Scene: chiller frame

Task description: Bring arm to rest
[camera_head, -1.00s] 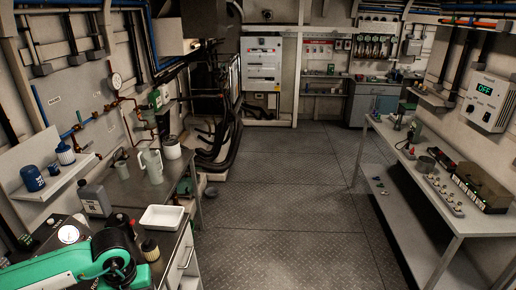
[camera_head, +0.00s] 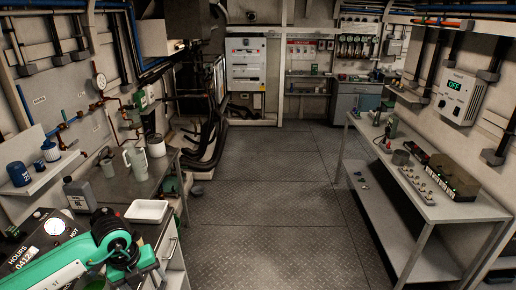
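One of my arms, green with a black ribbed joint (camera_head: 112,235), comes in at the lower left over the near end of the left bench. Its gripper is not visible, and my other arm does not show. I cannot see whether either gripper holds anything. The arm covers part of the left bench and a panel marked HOURS (camera_head: 45,232).
The left bench carries a white tray (camera_head: 147,211), a grey jug (camera_head: 135,160), a white pot (camera_head: 156,146) and a dark bottle (camera_head: 79,195). A long table (camera_head: 437,208) with devices stands at right. The metal floor (camera_head: 275,200) between is clear.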

